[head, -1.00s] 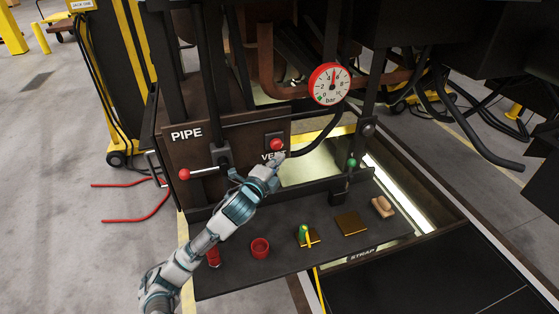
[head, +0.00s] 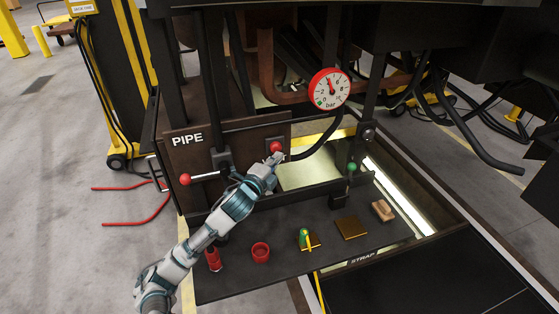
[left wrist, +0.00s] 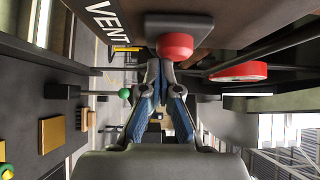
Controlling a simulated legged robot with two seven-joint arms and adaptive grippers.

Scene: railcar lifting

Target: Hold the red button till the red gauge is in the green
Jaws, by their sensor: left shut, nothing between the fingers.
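The red button (head: 276,147) sits on the brown panel below the gauge, and in the left wrist view it is the red dome (left wrist: 175,46) by the VENT lettering. My left gripper (head: 275,158) is shut and empty, with its tips at the button's lower edge. In the left wrist view the tips (left wrist: 160,66) overlap the button and look in contact; how far it is pressed cannot be told. The red gauge (head: 329,88) has a needle pointing up and slightly left, with a small green mark at lower left, away from the needle. My right gripper is not in view.
A red-knobbed lever (head: 186,179) is left of my gripper, and a green knob (head: 351,167) is right of it. The dark shelf (head: 285,280) below holds a red cup (head: 260,250) and several small items. A dark hose curves beside the button.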

